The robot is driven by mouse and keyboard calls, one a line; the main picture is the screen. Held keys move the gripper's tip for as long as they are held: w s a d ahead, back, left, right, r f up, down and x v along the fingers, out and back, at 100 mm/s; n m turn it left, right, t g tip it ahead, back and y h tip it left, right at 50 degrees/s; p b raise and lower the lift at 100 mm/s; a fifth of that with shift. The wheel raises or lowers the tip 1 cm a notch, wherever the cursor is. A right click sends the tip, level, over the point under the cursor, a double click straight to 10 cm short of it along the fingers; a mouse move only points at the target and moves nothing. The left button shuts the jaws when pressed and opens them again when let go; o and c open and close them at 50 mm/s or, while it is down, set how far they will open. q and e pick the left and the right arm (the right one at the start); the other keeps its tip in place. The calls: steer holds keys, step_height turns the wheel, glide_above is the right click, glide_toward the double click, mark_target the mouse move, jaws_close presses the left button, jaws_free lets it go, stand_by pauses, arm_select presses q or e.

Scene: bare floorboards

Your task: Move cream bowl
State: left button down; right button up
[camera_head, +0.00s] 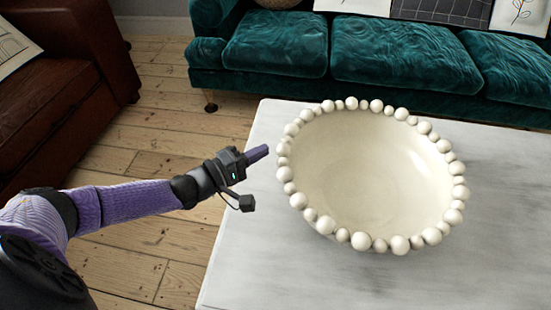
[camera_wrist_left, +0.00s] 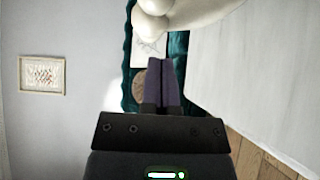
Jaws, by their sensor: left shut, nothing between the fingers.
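The cream bowl (camera_head: 375,172) is wide and shallow, with a rim of round white beads. It stands upright and empty on the pale table (camera_head: 270,265). My left gripper (camera_head: 258,153) is shut and empty, just left of the bowl's beaded rim; a small gap seems to lie between them. In the left wrist view the shut fingers (camera_wrist_left: 161,85) point forward, and part of the beaded bowl (camera_wrist_left: 185,14) shows at the top, close by. My right gripper is not in view.
A teal sofa (camera_head: 400,55) stands behind the table. A brown leather armchair (camera_head: 60,85) is at the far left. Bare floorboards (camera_head: 150,235) lie between the armchair and the table. The table top is clear around the bowl. A framed picture (camera_wrist_left: 43,75) hangs on the wall.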

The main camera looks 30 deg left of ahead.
arm_select(q)
steer(key=d, duration=0.1)
steer(key=w+d, duration=0.1)
steer(key=d, duration=0.1)
steer(key=shift+d+r, duration=0.1)
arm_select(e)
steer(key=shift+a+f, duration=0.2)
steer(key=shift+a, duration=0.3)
